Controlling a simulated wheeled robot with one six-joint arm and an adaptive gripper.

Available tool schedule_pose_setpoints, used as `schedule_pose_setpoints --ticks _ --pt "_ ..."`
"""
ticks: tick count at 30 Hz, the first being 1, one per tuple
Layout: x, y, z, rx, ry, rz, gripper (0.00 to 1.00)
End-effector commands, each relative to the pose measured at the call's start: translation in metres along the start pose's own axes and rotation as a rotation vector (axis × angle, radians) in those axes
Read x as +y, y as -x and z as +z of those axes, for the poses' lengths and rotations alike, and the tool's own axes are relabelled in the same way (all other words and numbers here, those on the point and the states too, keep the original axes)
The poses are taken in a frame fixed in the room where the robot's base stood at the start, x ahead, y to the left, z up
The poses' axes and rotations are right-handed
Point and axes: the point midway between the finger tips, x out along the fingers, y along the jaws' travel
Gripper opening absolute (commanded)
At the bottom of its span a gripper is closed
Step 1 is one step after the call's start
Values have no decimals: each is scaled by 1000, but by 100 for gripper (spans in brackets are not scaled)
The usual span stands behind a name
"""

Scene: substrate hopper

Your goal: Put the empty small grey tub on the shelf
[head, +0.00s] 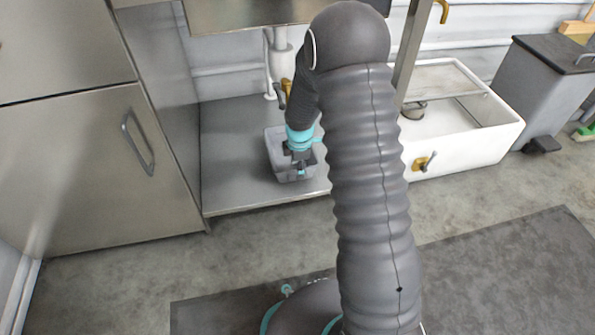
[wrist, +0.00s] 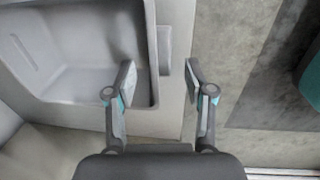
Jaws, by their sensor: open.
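The small grey tub (head: 276,158) stands on the grey metal shelf (head: 235,130) under the sink, near the shelf's front edge. In the wrist view the tub (wrist: 85,45) is at the upper left; the part of its inside that shows is empty. My gripper (head: 301,165) is at the tub's right front side. In the wrist view my gripper (wrist: 161,76) is open, with one finger over the tub's inside and the other outside its wall. Nothing is held between the fingers. My gripper hides part of the tub in the head view.
A steel cabinet (head: 80,185) stands left of the shelf. A white basin (head: 470,140) with a brass tap stands on the floor to the right, and a grey bin (head: 550,85) is beyond it. A dark mat (head: 510,265) lies on the floor. The shelf left of the tub is clear.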

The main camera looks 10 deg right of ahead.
Motion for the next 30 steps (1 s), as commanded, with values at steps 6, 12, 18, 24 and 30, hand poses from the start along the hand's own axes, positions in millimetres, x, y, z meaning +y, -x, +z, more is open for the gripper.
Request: schedule_pose_setpoints --ticks 6,12,18,24,30 --pt "1 45 0 0 0 3 54" --pt "0 66 0 0 0 0 54" --pt "-3 88 0 0 -43 14 54" --pt "-22 156 0 9 -250 68 54" --pt "-58 226 0 33 -509 126 54"
